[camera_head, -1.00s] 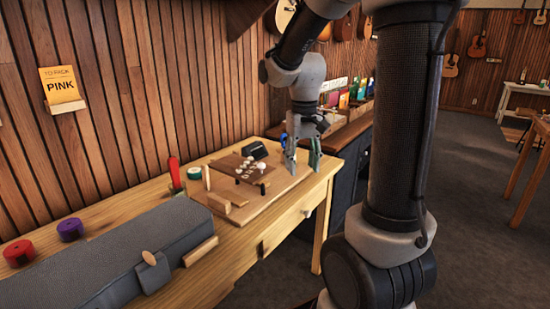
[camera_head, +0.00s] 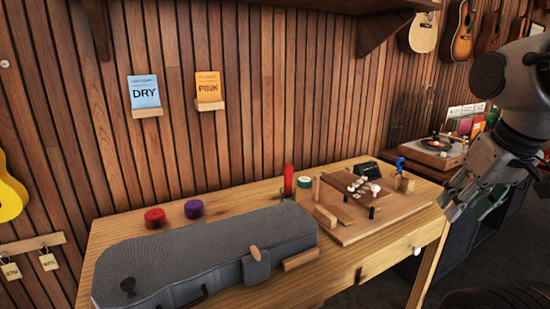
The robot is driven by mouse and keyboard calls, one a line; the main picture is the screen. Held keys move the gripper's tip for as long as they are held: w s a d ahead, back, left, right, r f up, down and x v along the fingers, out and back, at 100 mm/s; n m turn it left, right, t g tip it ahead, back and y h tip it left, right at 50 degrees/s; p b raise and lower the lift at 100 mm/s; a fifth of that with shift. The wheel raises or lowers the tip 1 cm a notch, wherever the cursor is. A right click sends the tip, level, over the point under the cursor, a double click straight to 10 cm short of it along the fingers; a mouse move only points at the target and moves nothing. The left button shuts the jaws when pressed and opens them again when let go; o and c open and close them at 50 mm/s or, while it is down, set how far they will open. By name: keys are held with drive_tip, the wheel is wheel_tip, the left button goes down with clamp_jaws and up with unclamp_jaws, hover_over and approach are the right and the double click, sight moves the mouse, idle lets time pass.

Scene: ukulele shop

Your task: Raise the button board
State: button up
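The button board (camera_head: 345,205) is a dark brown panel lying low on a light wooden base (camera_head: 385,218) at the right of the workbench. White knobs (camera_head: 365,187) and a black peg (camera_head: 372,211) stand on or beside it. Small wooden blocks stand at its left side. A blue piece (camera_head: 400,164) sits on a wooden post at the base's right rear. My gripper (camera_head: 472,205) is at the right, apart from the board and base in the picture. Its fingers look spread, with nothing seen between them.
A grey ukulele case (camera_head: 200,262) fills the bench's (camera_head: 120,229) left front. Red (camera_head: 155,217) and purple (camera_head: 194,208) rolls, a red upright piece (camera_head: 288,179) and a black box (camera_head: 367,171) stand along the back. A record player (camera_head: 437,148) is beyond.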

drive_tip(key=shift+r, duration=0.1)
drive_tip(key=c, duration=0.7)
drive_tip(key=d+f+m+g, duration=0.1)
drive_tip(key=f, duration=0.1)
drive_tip(key=d+f+m+g, duration=0.1)
drive_tip(key=d, duration=0.1)
drive_tip(key=shift+s+d+f, duration=0.15)
drive_tip(key=shift+d+f, duration=0.1)
drive_tip(key=shift+f, duration=0.15)
drive_tip(key=w+a+f+m+y, duration=0.1)
drive_tip(key=w+f+m+y, duration=0.15)
drive_tip(key=f+m, duration=0.25)
drive_tip(key=w+a+f+m+t+y, duration=0.1)
drive_tip(key=w+f+m+y, duration=0.1)
drive_tip(key=f+m+y, duration=0.3)
drive_tip(key=w+a+f+m+y, duration=0.2)
drive_tip(key=w+f+m, duration=0.1)
drive_tip(key=f+m, duration=0.3)
drive_tip(key=w+d+m+t+h, duration=0.2)
drive_tip(key=w+d+m+t, duration=0.25)
drive_tip(key=w+m, duration=0.35)
drive_tip(key=w+d+m+t+h, duration=0.25)
drive_tip(key=w+m+t, duration=0.25)
drive_tip(key=w, duration=0.4)
drive_tip(key=shift+y, duration=0.6)
drive_tip(key=x, duration=1)
drive_tip(key=shift+s+f, duration=0.15)
drive_tip(key=shift+f, duration=0.05)
